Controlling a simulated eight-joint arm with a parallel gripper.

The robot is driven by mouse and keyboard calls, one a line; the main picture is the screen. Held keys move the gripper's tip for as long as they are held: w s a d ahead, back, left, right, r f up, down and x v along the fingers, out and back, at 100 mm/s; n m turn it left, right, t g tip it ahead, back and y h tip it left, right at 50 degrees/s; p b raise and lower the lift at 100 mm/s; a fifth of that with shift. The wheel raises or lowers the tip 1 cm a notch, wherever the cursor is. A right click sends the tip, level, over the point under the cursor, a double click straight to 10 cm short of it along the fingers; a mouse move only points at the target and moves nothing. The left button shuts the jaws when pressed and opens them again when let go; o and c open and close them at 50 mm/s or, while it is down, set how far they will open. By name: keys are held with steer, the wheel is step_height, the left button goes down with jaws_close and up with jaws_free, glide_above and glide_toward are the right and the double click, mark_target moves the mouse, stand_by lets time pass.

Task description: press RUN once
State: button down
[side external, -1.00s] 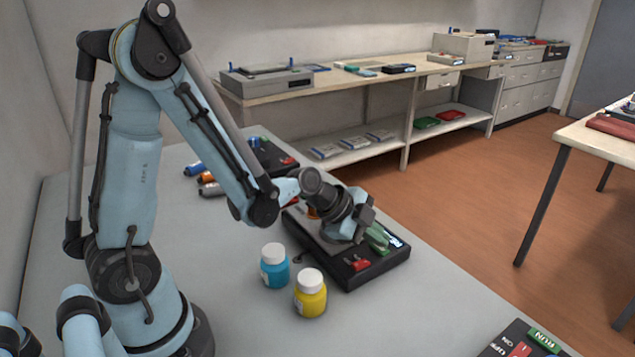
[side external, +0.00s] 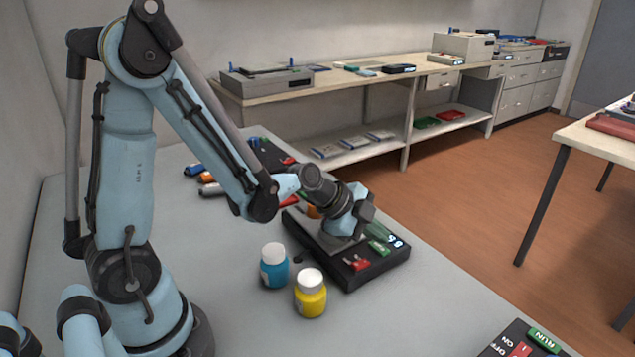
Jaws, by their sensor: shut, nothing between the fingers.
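The green RUN key (side external: 543,340) is at the bottom right, on a dark panel (side external: 512,334) that the frame cuts off. The panel also carries OFF and ON lettering and a red switch. My gripper (side external: 362,222) is far up and left of that panel, shut and empty, low over a black unit (side external: 368,277) with green and red parts. The wrist hides part of this unit. I cannot tell whether the fingertips touch it.
A blue bottle (side external: 273,268) and a yellow bottle (side external: 310,295), both white-capped, stand in front of the black unit. Several small cylinders (side external: 208,183) lie behind my arm. Grey tabletop (side external: 420,310) is clear between the unit and the RUN panel.

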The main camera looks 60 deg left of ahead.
steer(key=shift+r, duration=0.25)
steer(key=shift+r, duration=2.5)
steer(key=n+g+y, duration=0.1)
steer(key=n+y, duration=0.3)
steer(key=n, duration=1)
glide_toward(375, 248)
steer(key=s+a+r, duration=0.2)
steer(key=s+r, duration=0.2)
steer(key=s, duration=0.2)
steer(key=shift+s+r, duration=0.3)
